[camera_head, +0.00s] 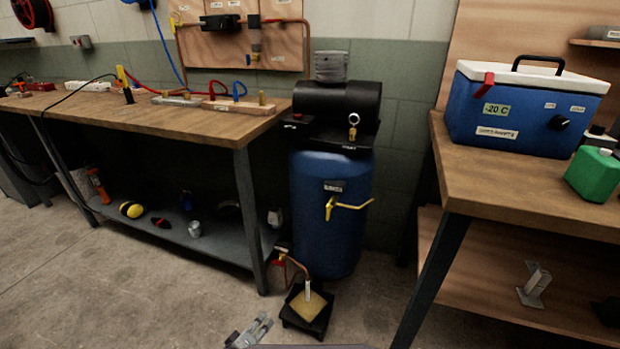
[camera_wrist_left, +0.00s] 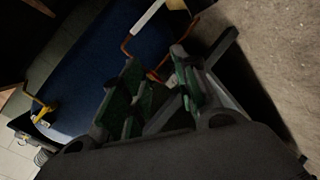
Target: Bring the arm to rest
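My left gripper (camera_head: 262,322) shows at the bottom edge of the head view, low over the concrete floor. It is left of a small black stand (camera_head: 290,318) with a yellowish pad. In the left wrist view the two dark green-padded fingers of my left gripper (camera_wrist_left: 155,60) stand apart, and I see nothing held between them. A copper-coloured pipe and the blue tank (camera_wrist_left: 75,85) lie beyond the fingertips. The rest of my left arm is out of the head view. My right gripper is in neither view.
The blue tank (camera_head: 310,215) with a yellow tap (camera_head: 332,206) stands between a long workbench (camera_head: 190,118) on the left and a wooden bench (camera_head: 490,180) on the right. A blue cool box (camera_head: 520,112) sits on the right bench. Floor at the lower left is clear.

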